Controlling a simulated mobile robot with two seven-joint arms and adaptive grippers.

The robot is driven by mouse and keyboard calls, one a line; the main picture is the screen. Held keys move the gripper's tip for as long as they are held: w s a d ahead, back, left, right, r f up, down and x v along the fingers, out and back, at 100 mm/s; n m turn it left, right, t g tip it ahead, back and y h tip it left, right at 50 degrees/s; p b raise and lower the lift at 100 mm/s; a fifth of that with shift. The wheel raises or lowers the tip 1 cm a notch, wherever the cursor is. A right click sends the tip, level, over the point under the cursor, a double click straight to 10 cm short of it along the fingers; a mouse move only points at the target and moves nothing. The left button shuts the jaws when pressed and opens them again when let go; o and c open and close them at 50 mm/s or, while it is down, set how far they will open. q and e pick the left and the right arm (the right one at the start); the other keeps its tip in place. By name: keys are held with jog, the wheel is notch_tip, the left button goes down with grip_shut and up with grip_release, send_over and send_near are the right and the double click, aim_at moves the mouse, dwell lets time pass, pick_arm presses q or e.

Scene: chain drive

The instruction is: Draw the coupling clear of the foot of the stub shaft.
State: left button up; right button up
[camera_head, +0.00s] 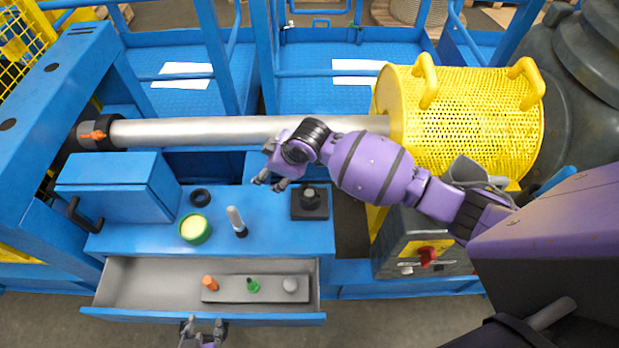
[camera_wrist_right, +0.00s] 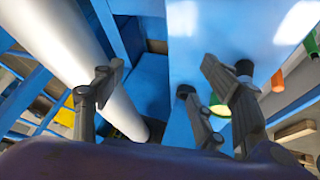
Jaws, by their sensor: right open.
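A short silver stub shaft (camera_head: 235,217) stands on the blue bench, its top leaning slightly left in the picture. A dark collar, apparently the coupling (camera_head: 241,232), sits around its foot. A dark round piece (camera_wrist_right: 244,68) beside a finger in the right wrist view may be this collar. My right gripper (camera_head: 272,182) is open and empty, above the bench, up and right of the stub. Its spread fingers also show in the wrist view (camera_wrist_right: 165,100). My left gripper (camera_head: 203,331) is at the bottom edge, fingers apart, in front of the drawer.
On the bench are a black ring (camera_head: 200,197), a green tin with yellow contents (camera_head: 195,229) and a black block (camera_head: 310,204). The open drawer (camera_head: 140,285) holds a strip with orange, green and grey pieces. A large silver shaft (camera_head: 220,131) runs behind, to a yellow guard (camera_head: 470,120).

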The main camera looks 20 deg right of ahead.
aim_at(310, 191)
jog(key=s+d+n+g+h, duration=0.1)
jog(key=d, duration=0.1)
jog(key=s+d+g+h, duration=0.1)
jog(key=s+d+g, duration=0.1)
jog(key=d, duration=0.1)
jog(key=s+d+f+n+g+h, duration=0.1)
jog(key=s+d+g, duration=0.1)
jog(key=d, duration=0.1)
jog(key=shift+s+d+n+h, duration=0.15)
jog(key=shift+d+n+h, duration=0.05)
jog(key=shift+n+h, duration=0.1)
jog(key=shift+s+d+f, duration=0.1)
jog(key=shift+s+f, duration=0.15)
notch_tip(310, 191, down, 7)
jog(key=shift+f, duration=0.15)
jog(key=shift+c, duration=0.4)
jog(key=shift+w, duration=0.1)
grip_shut()
